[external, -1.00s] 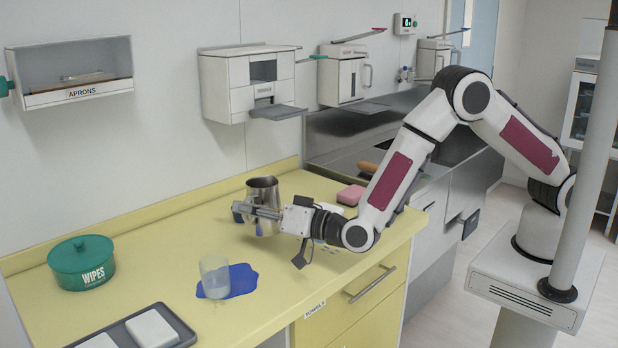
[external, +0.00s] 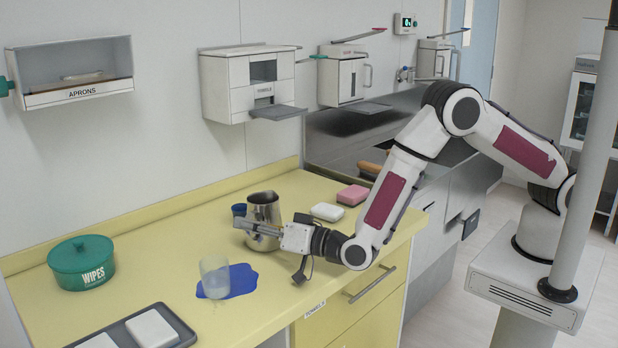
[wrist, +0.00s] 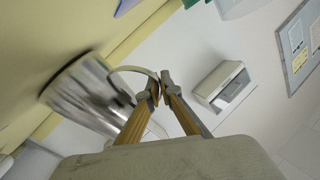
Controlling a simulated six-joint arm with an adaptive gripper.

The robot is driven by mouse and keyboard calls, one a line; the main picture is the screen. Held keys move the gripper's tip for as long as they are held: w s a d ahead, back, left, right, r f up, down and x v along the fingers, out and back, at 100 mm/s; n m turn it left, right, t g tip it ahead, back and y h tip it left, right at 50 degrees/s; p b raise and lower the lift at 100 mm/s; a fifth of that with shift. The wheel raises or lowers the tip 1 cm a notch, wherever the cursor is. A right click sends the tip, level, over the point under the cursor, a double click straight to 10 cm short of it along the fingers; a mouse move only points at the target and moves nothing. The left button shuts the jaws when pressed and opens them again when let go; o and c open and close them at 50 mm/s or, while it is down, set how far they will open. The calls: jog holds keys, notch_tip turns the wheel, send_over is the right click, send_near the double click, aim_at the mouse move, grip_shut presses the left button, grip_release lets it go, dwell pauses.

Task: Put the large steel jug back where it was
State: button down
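The large steel jug (external: 265,210) is upright over the yellow counter (external: 150,250), behind and right of the blue spill; whether its base touches the counter is unclear. My gripper (external: 240,227) reaches across the jug's front from the right. In the wrist view, the jug (wrist: 85,100) is left of the fingers, blurred and tilted in the picture. The fingertips (wrist: 159,88) are close together around its curved handle (wrist: 137,70), which seems pinched between them.
A translucent cup (external: 213,280) stands at the blue spill (external: 242,279). A small dark blue cup (external: 239,210) is just left of the jug. A white block (external: 327,211) and pink sponge (external: 353,195) lie right. A green wipes tub (external: 82,262) and grey tray (external: 185,330) are left.

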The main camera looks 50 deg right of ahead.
dwell(0.4)
jog(key=c, duration=2.3)
grip_release()
jog(key=shift+f, duration=0.1)
jog(key=shift+s+d, duration=0.15)
jog(key=shift+s, duration=0.4)
jog(key=shift+v, duration=5.45)
jog(key=shift+w+d, duration=0.1)
jog(key=shift+w, duration=0.05)
